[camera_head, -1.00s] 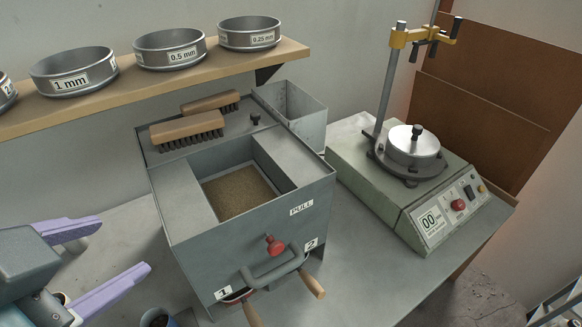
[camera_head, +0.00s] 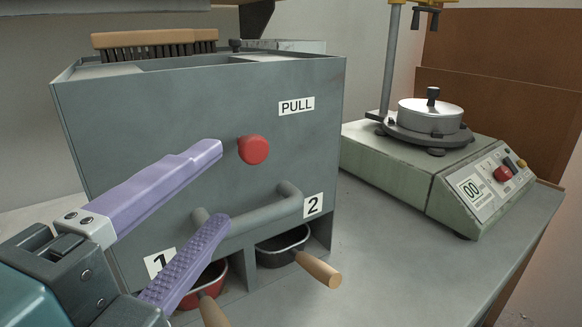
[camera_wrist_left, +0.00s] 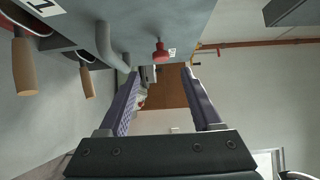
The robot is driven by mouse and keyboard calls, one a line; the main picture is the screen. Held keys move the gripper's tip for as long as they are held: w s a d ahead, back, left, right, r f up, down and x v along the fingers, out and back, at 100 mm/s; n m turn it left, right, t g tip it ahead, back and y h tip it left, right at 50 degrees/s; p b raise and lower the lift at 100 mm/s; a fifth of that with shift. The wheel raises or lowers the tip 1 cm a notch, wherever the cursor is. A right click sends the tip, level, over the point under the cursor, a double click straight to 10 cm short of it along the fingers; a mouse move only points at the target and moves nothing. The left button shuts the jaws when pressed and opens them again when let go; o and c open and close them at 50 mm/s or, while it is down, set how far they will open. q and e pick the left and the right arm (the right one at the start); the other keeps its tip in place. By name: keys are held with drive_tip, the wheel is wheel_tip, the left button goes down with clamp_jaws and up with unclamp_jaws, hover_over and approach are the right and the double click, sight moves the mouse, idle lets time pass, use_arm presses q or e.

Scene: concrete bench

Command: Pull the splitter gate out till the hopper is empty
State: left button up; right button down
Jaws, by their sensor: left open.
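The grey splitter box (camera_head: 110,130) stands on the bench with a PULL label on its front. A red knob (camera_head: 253,150) sticks out of the front, above a grey bar handle (camera_head: 265,212). My left gripper (camera_head: 218,186) is open and empty in front of the box, its lilac fingertips just left of the knob in the head view. In the left wrist view the knob (camera_wrist_left: 160,52) appears ahead, between the fingertips and apart from them. The hopper's inside is hidden at this low angle. My right gripper is not in view.
A red pan (camera_head: 208,280) and a dark pan (camera_head: 283,245) sit in the openings below, their wooden handles sticking out. A brush (camera_head: 145,40) lies on top of the box. A sieve shaker (camera_head: 400,165) stands at the right. Bench between them is clear.

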sight(252, 153)
use_arm(q)
drive_tip(key=x, duration=0.9)
drive_tip(key=shift+w+r+p, duration=0.1)
drive_tip(key=shift+w+p, duration=0.2)
drive_tip(key=shift+w, duration=0.05)
drive_tip(key=shift+c, duration=0.2)
clamp_jaws()
idle(0.8)
